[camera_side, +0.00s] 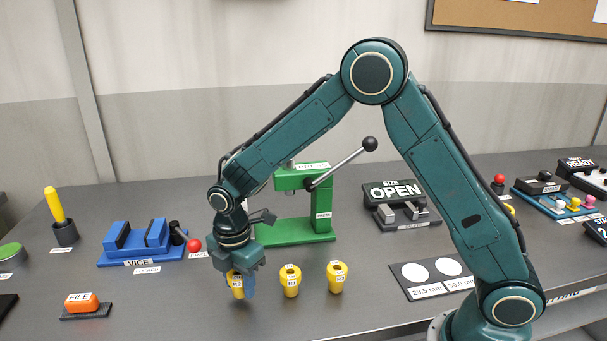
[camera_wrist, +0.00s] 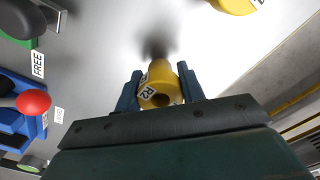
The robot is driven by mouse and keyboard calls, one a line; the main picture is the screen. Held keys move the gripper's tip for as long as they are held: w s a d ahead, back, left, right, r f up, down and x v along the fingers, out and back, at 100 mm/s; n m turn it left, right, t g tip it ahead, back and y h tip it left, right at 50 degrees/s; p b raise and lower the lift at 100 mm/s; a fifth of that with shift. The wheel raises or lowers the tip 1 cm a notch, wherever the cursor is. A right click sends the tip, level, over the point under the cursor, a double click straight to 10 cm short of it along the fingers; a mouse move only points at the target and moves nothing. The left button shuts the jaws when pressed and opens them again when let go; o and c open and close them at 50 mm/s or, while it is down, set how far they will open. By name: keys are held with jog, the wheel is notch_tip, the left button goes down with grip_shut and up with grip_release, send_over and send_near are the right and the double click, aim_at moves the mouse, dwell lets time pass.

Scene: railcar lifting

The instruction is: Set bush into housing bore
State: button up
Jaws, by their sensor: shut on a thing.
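My gripper (camera_side: 243,286) points down at the front middle of the bench, shut on a yellow bush-like piece (camera_side: 237,287). In the wrist view the piece (camera_wrist: 158,87) sits between the two blue fingers, its hole facing the camera and a white label on its side. I cannot tell whether it touches the bench. Two similar yellow pieces, one in the middle (camera_side: 290,281) and one on the right (camera_side: 337,277), stand upright to the right, apart from the gripper. Which piece is the housing is not clear.
A green press (camera_side: 300,230) with a ball-ended lever stands behind. A blue vice (camera_side: 140,245) with a red-knobbed handle (camera_wrist: 33,102) is to the left. An orange file block (camera_side: 81,303) lies front left.

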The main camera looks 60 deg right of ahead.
notch_tip(320, 180, up, 18)
jog(key=shift+r, duration=0.2)
jog(key=shift+w, duration=0.15)
dwell(0.7)
jog(key=w+d+f+m, duration=0.2)
jog(key=w+d, duration=0.5)
jog(key=w+d+f+m, duration=0.3)
jog(key=w+d, duration=0.5)
jog(key=shift+f, duration=0.3)
jog(key=shift+f, duration=0.15)
jog(key=shift+f, duration=2.75)
jog(key=shift+f, duration=1.05)
jog(key=o, duration=1.2)
jog(key=shift+c, duration=0.2)
